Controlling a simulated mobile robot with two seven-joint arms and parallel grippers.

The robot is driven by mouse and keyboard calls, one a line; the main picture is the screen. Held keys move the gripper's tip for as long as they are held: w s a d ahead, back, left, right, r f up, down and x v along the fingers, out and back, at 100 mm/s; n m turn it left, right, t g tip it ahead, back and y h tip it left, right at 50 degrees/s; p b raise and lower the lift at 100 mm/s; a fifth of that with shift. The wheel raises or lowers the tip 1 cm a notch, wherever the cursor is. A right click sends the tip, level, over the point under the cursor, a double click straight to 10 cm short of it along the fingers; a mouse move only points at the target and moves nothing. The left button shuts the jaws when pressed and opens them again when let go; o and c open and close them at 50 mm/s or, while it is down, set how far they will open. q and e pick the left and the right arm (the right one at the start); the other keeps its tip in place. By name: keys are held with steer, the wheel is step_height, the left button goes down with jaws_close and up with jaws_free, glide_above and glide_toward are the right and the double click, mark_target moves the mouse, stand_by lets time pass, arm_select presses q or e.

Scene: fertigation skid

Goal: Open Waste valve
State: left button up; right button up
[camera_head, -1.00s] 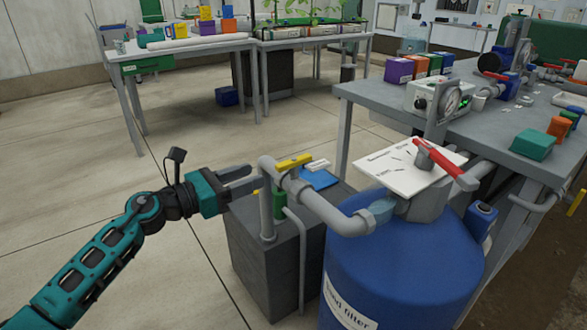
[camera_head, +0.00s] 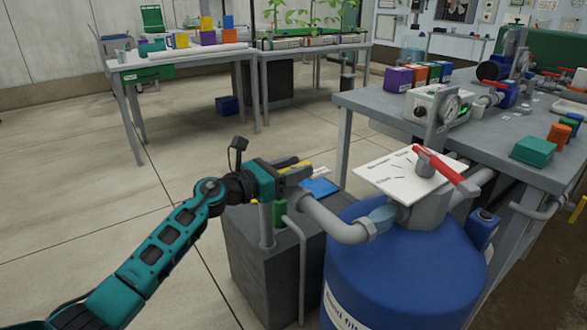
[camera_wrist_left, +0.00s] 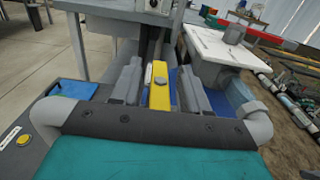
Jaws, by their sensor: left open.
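The yellow valve handle (camera_wrist_left: 159,92) lies between the two fingers of my left gripper (camera_wrist_left: 160,78) in the left wrist view, with a dark gap visible on each side of it. In the head view, my left gripper (camera_head: 304,167) is open over the grey pipe (camera_head: 325,215) and hides most of the yellow handle. The pipe runs from an upright piece to the blue filter tank (camera_head: 400,265). I cannot read a label naming the waste valve. My right gripper is not in view.
A red lever (camera_head: 440,168) and white plate (camera_head: 398,178) sit on top of the tank. A dark grey box (camera_head: 262,262) with a blue item (camera_head: 319,187) stands below the pipe. A grey workbench (camera_head: 480,135) stands at right. Open floor lies left.

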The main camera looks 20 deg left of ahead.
arm_select(q)
jaws_close()
stand_by(0.3)
